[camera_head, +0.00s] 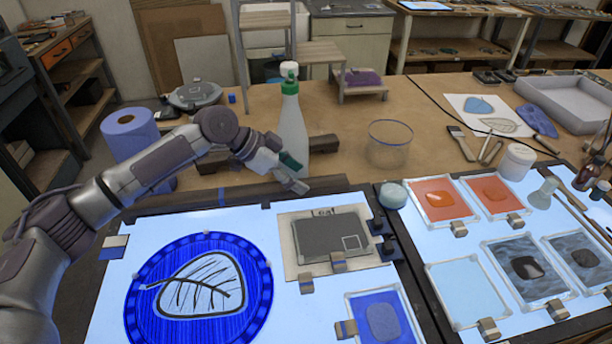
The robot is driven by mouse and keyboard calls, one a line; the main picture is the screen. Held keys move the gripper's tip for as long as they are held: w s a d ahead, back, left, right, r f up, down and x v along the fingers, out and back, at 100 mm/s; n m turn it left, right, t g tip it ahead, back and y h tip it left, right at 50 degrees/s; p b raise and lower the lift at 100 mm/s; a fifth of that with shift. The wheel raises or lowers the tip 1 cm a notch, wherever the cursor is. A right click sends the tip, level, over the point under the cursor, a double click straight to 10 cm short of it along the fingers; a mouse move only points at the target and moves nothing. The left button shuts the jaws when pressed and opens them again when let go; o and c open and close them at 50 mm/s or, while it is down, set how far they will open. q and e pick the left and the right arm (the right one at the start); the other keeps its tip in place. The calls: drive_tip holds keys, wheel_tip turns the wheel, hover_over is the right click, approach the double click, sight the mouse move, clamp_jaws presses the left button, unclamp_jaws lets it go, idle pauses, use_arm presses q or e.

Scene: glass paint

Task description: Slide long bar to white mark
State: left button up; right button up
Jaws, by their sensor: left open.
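A long dark bar (178,203) lies along the back edge of the left light panel (110,295), with a small blue band (221,197) around it. Its right part runs beneath and beside my left gripper. My left gripper (292,174) is open, angled down to the right, with its fingers just above the bar's right part; I cannot tell whether they touch it. Nothing shows between the fingers. I cannot make out a clear white mark near the bar. My right gripper is not in view.
A white spray bottle (291,125) with a green top stands right behind my left gripper. A glass bowl (389,143) is to its right, and a blue paper roll (131,134) stands at left. Several glass samples lie on the right panel. The brown table (350,107) has free room behind the bowl.

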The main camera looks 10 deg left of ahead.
sight(308, 183)
use_arm(q)
drive_tip(key=shift+x, duration=1.55)
drive_tip(key=shift+s, duration=0.1)
clamp_jaws()
